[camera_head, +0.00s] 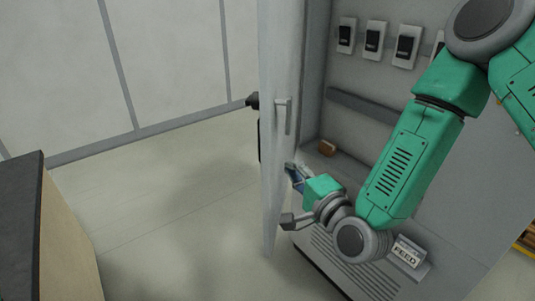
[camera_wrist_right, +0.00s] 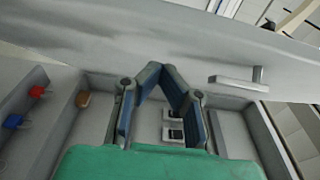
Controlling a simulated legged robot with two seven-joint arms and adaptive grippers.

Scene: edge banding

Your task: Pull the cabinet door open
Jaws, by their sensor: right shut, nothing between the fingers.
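The grey cabinet door (camera_head: 281,60) stands swung out from the cabinet (camera_head: 375,165), seen nearly edge-on in the head view. A lever handle (camera_head: 284,112) is on its right-hand face. My right gripper (camera_head: 293,176) is low at that inner face, beside the cabinet opening; whether it touches the door is not clear. In the right wrist view the fingers (camera_wrist_right: 164,74) are shut and empty, with the door (camera_wrist_right: 150,32) across the top and the handle (camera_wrist_right: 238,82) to their right. My left gripper does not show.
Several switches (camera_head: 372,40) line the cabinet's back wall. A small brown block (camera_head: 327,148) lies inside. A dark part (camera_head: 252,100) sticks out left of the door. A dark-topped bench (camera_head: 22,215) stands at lower left. The floor (camera_head: 165,210) between is clear.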

